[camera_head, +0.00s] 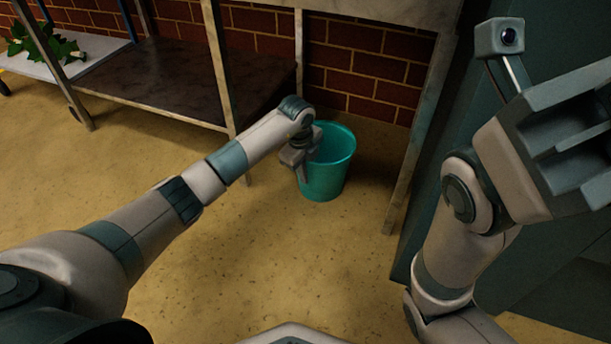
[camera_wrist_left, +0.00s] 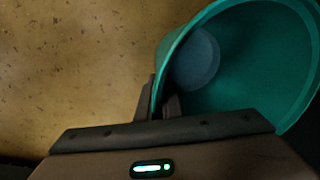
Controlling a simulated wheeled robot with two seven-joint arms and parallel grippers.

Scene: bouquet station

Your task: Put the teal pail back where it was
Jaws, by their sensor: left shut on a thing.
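The teal pail (camera_head: 333,178) is upright at the floor under the table, near the brick wall. I cannot tell whether its base touches the floor. My left gripper (camera_head: 303,172) is at the pail's left rim, shut on it. In the left wrist view the pail (camera_wrist_left: 262,60) shows its open mouth, and it looks empty. The left gripper's fingers (camera_wrist_left: 159,100) pinch the rim there, one on each side of the wall. My right arm is at the right of the head view, raised; its fingertips are not clearly shown.
A table leg (camera_head: 408,165) stands right of the pail, and another (camera_head: 222,75) stands to its left. A dark low shelf (camera_head: 180,75) is left of the pail. A green leafy plant (camera_head: 45,45) lies on a white surface at the far left. Open floor (camera_head: 270,250) lies in front.

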